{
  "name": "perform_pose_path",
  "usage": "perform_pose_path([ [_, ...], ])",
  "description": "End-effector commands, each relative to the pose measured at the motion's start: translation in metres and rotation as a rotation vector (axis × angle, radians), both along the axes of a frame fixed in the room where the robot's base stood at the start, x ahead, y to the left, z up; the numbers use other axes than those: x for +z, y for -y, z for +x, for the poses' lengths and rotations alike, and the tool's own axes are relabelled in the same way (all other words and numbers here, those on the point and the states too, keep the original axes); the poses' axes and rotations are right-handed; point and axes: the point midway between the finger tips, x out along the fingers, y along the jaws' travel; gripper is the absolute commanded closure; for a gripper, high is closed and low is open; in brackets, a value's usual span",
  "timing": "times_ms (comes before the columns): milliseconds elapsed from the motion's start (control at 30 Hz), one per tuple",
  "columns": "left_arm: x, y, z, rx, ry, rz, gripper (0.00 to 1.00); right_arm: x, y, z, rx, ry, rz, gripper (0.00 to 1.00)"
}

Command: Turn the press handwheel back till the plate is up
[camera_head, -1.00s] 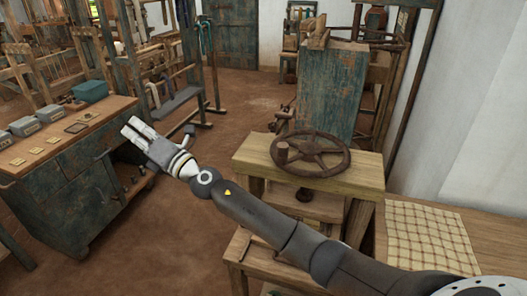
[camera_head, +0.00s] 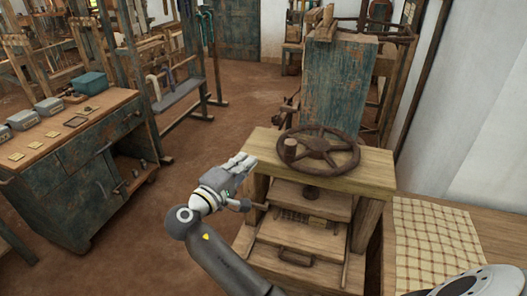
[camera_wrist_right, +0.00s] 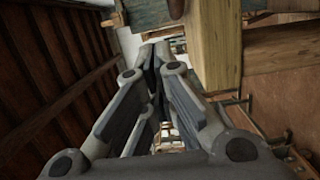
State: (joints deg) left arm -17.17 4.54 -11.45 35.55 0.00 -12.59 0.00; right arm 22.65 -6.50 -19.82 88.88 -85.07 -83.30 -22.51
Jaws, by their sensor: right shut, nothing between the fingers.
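The press handwheel (camera_head: 330,150), a dark spoked wheel with an upright knob (camera_head: 290,150) on its left rim, lies flat above the wooden top beam of the press (camera_head: 370,172). Below the beam are the plate (camera_head: 330,203), a wooden board at the foot of the short screw, and a lower board with a handle. My right gripper (camera_head: 241,162) is left of the press, near the beam's left end, shut and empty, apart from the handwheel. In the right wrist view its fingers (camera_wrist_right: 157,62) are together. My left gripper is not in view.
A blue-green cabinet (camera_head: 335,85) stands behind the press. A checked cloth (camera_head: 435,245) lies on a table at the right. A workbench (camera_head: 65,135) with small boxes stands at the left. The floor between is clear.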

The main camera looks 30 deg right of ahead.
Motion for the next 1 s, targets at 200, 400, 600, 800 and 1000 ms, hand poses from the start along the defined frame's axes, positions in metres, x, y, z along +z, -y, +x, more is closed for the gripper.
perform_pose_path([
  [200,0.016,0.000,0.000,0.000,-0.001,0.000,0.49,0.006,0.028,0.015,-0.003,0.000,-0.006,1.00],
  [400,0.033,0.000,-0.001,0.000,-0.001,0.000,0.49,0.006,0.067,0.036,-0.002,0.000,-0.006,1.00],
  [600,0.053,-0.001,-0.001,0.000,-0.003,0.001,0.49,0.005,0.088,0.034,0.002,-0.001,-0.002,1.00],
  [800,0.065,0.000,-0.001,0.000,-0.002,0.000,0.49,0.003,0.091,0.015,0.002,0.000,-0.002,1.00],
  [1000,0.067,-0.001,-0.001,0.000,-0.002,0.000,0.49,0.001,0.092,0.008,0.003,0.001,-0.003,1.00],
])
